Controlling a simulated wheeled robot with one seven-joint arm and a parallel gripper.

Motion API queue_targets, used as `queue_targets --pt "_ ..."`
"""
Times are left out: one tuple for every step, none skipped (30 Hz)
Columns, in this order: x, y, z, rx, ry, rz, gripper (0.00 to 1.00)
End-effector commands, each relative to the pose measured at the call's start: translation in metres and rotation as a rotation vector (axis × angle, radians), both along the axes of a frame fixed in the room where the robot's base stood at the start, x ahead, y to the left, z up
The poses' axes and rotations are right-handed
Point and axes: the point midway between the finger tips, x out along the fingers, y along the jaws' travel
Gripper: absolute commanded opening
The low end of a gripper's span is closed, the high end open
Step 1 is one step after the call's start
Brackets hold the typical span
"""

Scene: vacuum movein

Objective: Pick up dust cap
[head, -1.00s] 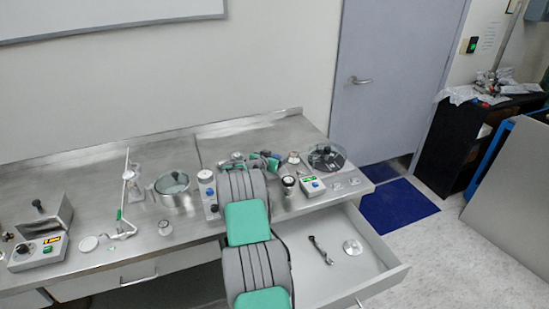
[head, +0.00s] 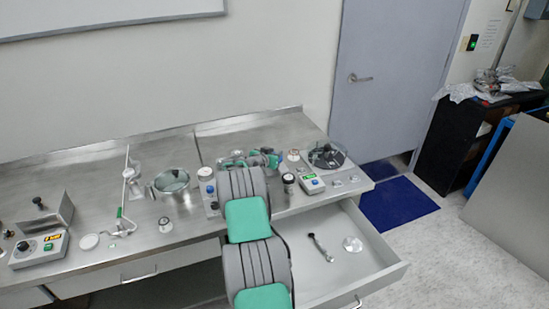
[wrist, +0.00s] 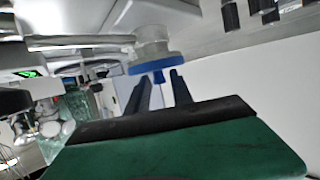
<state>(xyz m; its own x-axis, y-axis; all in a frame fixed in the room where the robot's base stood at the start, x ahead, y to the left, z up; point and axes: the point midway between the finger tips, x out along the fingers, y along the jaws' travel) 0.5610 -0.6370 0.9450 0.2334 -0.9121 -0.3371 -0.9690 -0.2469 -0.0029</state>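I cannot say for certain which thing is the dust cap. In the wrist view, a round piece with a blue rim (wrist: 153,66) and a pale, clear upper body is just beyond my fingertips. A small blue bit shows between the fingers. My gripper (wrist: 162,80) has its two dark fingers apart, with no visible grip on anything. In the head view, my grey and green arm reaches over the bench, and my gripper (head: 262,157) is small and partly hidden behind it. A blue-topped part (head: 210,190) stands just left of the arm.
An open drawer (head: 345,280) at front right holds a wrench-like tool (head: 320,247) and a disc (head: 352,244).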

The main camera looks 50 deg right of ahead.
Motion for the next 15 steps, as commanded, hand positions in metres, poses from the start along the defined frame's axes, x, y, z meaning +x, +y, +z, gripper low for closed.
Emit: queue_targets --pt "-0.0011 0.0021 -0.0076 0.01 0.008 0.001 0.17" --pt "-0.0011 0.0022 -0.0079 0.01 0.008 0.001 0.14" --pt "-0.0013 0.0023 -0.0082 0.011 0.008 0.001 0.11" --pt "-0.0013 0.0023 -0.0084 0.011 0.009 0.001 0.09" --pt "-0.0013 0.0025 -0.0088 0.012 0.009 0.001 0.06" --pt "-0.0014 0.0025 -0.0091 0.012 0.009 0.001 0.03" --pt "-0.0015 0.0025 -0.0094 0.013 0.01 0.001 0.01" --pt "-0.0016 0.0026 -0.0096 0.013 0.01 0.001 0.0" --pt "-0.0017 0.0027 -0.01 0.013 0.01 0.001 0.0" --pt "-0.0017 0.0028 -0.0102 0.014 0.011 0.001 0.0" --pt "-0.0018 0.0027 -0.0105 0.014 0.011 0.001 0.0" --pt "-0.0019 0.0028 -0.0108 0.015 0.011 0.001 0.0" --pt "-0.0019 0.0029 -0.0109 0.015 0.011 0.001 0.0" --pt "-0.002 0.003 -0.0111 0.015 0.011 0.001 0.0" --pt "-0.0021 0.0031 -0.0115 0.015 0.012 0.001 0.0"
